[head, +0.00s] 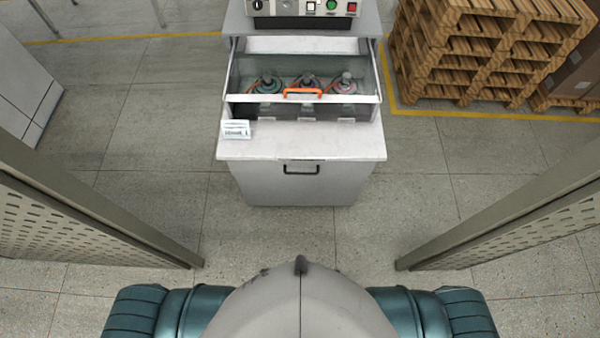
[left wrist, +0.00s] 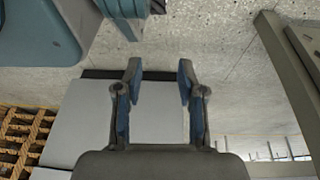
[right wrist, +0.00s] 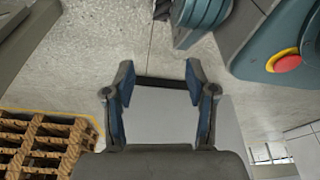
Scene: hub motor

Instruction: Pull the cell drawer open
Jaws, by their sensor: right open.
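A grey cell cabinet (head: 292,185) stands ahead in the head view. Its upper bay has a clear guard with a white front rail (head: 255,99) and an orange handle (head: 303,91). Behind it sit three motor-like parts, including one at the left (head: 267,83). I cannot tell how far the drawer is out. A lower front panel carries a black handle (head: 301,168). My left gripper (left wrist: 158,75) is open and empty in the left wrist view. My right gripper (right wrist: 160,76) is open and empty in the right wrist view. Neither gripper shows in the head view; both are apart from the orange handle.
A control panel (head: 305,8) with green and red buttons tops the cabinet. A small white label (head: 236,129) lies on its ledge (head: 300,142). Perforated panels stand at left (head: 80,215) and right (head: 510,225). Stacked pallets (head: 480,50) are at back right. Floor between is clear.

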